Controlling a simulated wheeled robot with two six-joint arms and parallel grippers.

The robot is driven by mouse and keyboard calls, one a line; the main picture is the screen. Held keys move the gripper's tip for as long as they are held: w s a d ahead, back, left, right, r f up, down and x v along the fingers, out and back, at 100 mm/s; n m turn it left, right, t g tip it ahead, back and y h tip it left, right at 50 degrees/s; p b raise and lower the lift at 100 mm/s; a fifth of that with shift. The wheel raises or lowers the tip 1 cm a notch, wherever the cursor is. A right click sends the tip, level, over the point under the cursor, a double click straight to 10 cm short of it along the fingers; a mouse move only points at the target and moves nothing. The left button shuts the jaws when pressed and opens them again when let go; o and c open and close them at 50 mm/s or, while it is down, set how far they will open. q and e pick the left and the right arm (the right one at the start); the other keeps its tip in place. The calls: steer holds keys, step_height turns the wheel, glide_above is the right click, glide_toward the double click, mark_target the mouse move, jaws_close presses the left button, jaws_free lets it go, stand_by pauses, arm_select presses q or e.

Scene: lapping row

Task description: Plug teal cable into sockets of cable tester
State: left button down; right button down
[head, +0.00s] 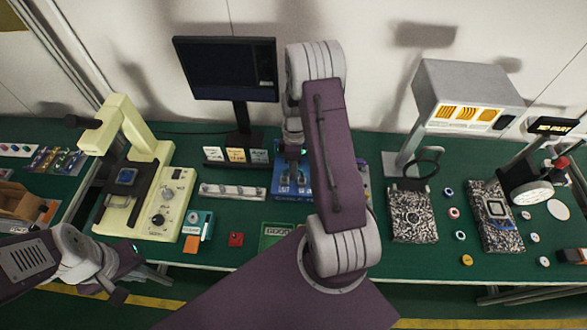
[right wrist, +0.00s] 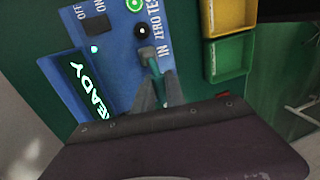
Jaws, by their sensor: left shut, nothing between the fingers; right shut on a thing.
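The cable tester (head: 285,185) is a blue box at the back middle of the bench, partly hidden behind my right arm in the head view. In the right wrist view its blue panel (right wrist: 113,65) shows a lit READY display (right wrist: 87,90) and a socket (right wrist: 142,30). My right gripper (right wrist: 156,88) is shut on the teal cable's plug (right wrist: 148,55), which points at the panel beside the IN label. I cannot tell how far the plug is seated; the rest of the cable is hidden. My left gripper (head: 116,294) is shut and empty at the front left.
A cream press-like machine (head: 163,208) stands on the left, with a teal box (head: 199,222) beside it. A green GOOD tray (head: 277,236) lies in front of the tester. A monitor (head: 226,70) stands behind.

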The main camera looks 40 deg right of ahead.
steer(key=shift+f, duration=0.15)
steer(key=c, duration=1.8)
jaws_free()
steer(key=o, duration=0.5)
steer(key=v, duration=0.9)
steer(key=shift+b, duration=0.45)
